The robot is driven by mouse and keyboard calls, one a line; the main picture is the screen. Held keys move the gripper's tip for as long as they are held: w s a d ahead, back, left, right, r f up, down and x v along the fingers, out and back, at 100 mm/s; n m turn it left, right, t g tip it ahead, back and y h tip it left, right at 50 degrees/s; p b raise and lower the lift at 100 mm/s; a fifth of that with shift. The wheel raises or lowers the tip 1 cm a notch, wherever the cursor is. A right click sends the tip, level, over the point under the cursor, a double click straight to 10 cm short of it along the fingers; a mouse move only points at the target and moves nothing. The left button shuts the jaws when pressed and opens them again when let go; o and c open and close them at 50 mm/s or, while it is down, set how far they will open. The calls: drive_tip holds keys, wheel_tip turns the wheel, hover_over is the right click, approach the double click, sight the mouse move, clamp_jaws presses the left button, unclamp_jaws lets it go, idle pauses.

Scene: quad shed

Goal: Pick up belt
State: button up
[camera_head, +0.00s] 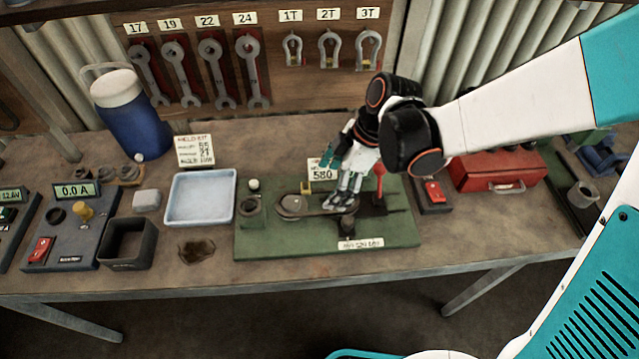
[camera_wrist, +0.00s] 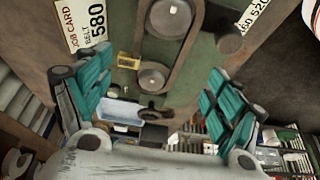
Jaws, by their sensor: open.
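The belt (camera_wrist: 186,55) is a dark loop running around grey round pulleys (camera_wrist: 170,15) on a green board (camera_head: 275,242). In the head view the belt (camera_head: 318,211) lies low on the board, partly hidden by my gripper. My gripper (camera_head: 343,190) is over the board, pointing down at the belt's right part. In the wrist view its teal-padded fingers (camera_wrist: 158,78) are spread apart, with the belt's near end and a pulley showing between and beyond them. Nothing is held. Whether the fingers touch the belt I cannot tell.
A red-knobbed lever (camera_head: 379,170) stands close right of my gripper. A yellow block (camera_head: 306,187) and a job card reading 580 (camera_head: 322,168) are behind the belt. A pale blue tray (camera_head: 200,198) is left of the board; a red toolbox (camera_head: 498,170) is right.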

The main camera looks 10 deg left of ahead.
sight(306, 190)
drive_tip(key=shift+a+b+x, duration=0.15)
drive_tip(key=shift+b+x, duration=0.3)
drive_tip(key=shift+x, duration=1)
drive_tip(key=shift+a+b+x, duration=0.15)
drive_tip(key=shift+b+x, duration=0.3)
drive_tip(key=shift+x, duration=0.95)
drive_tip(key=shift+f+b, duration=0.15)
drive_tip(key=shift+b, duration=0.2)
drive_tip(key=c, duration=1.2)
